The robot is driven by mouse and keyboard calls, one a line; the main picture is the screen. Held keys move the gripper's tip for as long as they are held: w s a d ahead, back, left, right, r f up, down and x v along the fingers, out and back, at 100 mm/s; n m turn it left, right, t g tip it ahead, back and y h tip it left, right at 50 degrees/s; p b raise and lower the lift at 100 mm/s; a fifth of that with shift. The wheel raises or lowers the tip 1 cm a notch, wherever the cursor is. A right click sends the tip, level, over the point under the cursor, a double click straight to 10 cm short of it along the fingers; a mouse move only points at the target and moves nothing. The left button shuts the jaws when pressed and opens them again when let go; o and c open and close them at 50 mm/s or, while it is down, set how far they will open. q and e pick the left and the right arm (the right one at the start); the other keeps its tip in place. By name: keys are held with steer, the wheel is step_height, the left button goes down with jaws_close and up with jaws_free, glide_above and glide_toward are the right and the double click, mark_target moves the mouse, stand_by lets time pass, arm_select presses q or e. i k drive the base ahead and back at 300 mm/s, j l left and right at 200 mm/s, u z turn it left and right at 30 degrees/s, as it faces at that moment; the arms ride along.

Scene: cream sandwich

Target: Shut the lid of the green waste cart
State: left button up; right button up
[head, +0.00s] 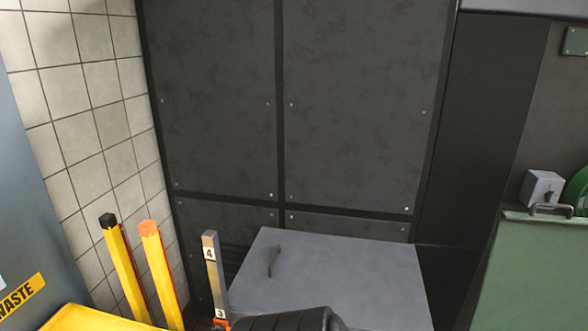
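A green panel with a dark handle on its top edge (530,270) stands at the right edge of the head view and is cut off by the frame. It may be the green waste cart or its raised lid; I cannot tell which. The lower part of it is out of view. Neither of my grippers shows in the head view.
A grey flat-topped box with a handle (350,275) stands at the bottom middle. Yellow posts (125,270) and a numbered post (215,275) stand left of it. A yellow surface (85,318) lies bottom left. A dark ribbed object (290,320) is cut off below. Dark wall panels close the back.

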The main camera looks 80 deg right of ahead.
mark_target(535, 276)
steer(key=z, duration=4.35)
steer(key=i+j, duration=0.2)
steer(key=i, duration=0.35)
